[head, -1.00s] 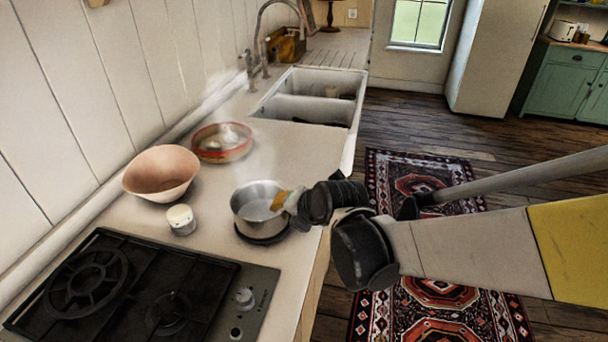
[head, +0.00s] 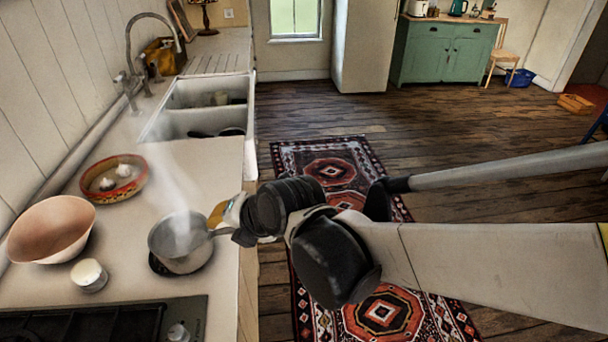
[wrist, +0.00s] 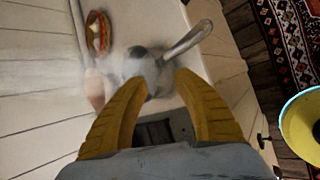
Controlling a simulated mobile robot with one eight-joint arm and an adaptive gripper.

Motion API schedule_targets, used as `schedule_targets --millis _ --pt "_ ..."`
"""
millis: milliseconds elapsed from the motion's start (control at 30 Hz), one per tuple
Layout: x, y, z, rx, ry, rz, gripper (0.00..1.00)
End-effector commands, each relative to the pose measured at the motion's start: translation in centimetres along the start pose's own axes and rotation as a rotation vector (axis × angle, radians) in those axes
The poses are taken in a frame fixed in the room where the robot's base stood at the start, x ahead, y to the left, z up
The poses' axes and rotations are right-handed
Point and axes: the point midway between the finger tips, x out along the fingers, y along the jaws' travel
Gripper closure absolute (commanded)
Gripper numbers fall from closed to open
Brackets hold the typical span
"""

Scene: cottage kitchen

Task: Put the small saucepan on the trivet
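The small grey metal saucepan (head: 180,245) stands upright on the counter, with its handle pointing right. A dark round trivet (head: 158,266) shows from under its lower left edge; most of the trivet is hidden. I cannot tell how squarely the pan rests on it. My gripper (head: 216,214) is at the pan's right side, just above the handle. In the wrist view, my yellow fingers (wrist: 160,82) are spread apart. The saucepan (wrist: 150,68) lies beyond their tips, and its handle (wrist: 188,40) runs to the upper right, outside the fingers.
A pinkish bowl (head: 50,228), a white jar (head: 89,274) and a red-rimmed dish (head: 113,179) stand left of the pan. The black hob (head: 80,326) is in front. The sink (head: 200,110) is behind. The counter edge is just right of the pan. Pale steam drifts above the counter.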

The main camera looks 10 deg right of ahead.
Motion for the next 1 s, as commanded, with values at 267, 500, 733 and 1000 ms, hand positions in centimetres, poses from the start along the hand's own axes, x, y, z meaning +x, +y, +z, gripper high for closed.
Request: schedule_targets --millis 267,500,733,1000 --pt "-8.2 -8.2 3.9 1.042 -0.189 -0.086 0.67" --pt "-14.7 -15.4 4.5 1.965 -0.435 -0.014 0.67" --pt "-17.6 -19.0 3.9 2.436 -0.581 0.105 0.67" --pt "-18.0 -19.4 3.9 2.504 -0.601 0.128 0.67"
